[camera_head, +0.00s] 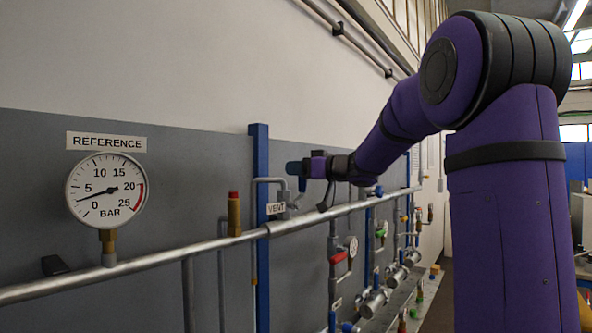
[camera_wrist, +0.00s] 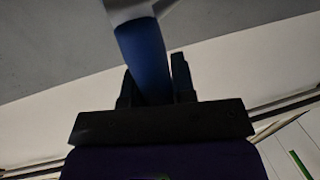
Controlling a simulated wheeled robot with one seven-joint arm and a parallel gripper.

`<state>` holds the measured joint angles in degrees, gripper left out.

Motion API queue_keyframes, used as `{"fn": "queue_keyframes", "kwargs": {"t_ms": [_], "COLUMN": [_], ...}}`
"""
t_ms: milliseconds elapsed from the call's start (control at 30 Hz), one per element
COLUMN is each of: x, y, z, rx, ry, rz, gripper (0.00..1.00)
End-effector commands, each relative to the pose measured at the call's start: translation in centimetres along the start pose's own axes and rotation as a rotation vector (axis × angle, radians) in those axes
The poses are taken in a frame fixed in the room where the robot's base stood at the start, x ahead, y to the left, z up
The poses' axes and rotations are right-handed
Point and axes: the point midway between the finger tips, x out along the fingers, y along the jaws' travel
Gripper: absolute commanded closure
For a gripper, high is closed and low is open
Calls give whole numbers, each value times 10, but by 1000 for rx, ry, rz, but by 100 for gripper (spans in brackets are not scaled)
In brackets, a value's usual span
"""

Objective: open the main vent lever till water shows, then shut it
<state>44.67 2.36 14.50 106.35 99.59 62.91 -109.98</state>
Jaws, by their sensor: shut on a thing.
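The main vent lever is blue; its handle shows in the head view (camera_head: 294,168) beside a grey bent vent pipe (camera_head: 268,180) and above a white VENT label (camera_head: 276,208). In the wrist view the blue lever (camera_wrist: 146,50) runs down from a pale grey fitting (camera_wrist: 128,10) between my fingers. My gripper (camera_head: 305,168) is shut on the lever, with one dark finger on each side in the wrist view (camera_wrist: 155,75). I cannot make out any water at the vent. The lever's pivot is hard to see.
A REFERENCE gauge (camera_head: 105,191) at left points between 0 and 5 bar. A long silver pipe (camera_head: 170,255) runs along the wall below my gripper. A brass fitting (camera_head: 234,214) with a red cap and a blue post (camera_head: 261,150) stand left of the vent. Valves and small gauges crowd the right.

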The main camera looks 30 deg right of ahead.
Motion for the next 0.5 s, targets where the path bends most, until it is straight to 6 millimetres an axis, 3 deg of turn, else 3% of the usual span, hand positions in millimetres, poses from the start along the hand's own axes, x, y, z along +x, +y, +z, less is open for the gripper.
{"fn": "queue_keyframes", "kwargs": {"t_ms": [500], "x": [-7], "y": [35], "z": [6], "rx": [348], "ry": [69], "rz": [0], "gripper": [100]}}
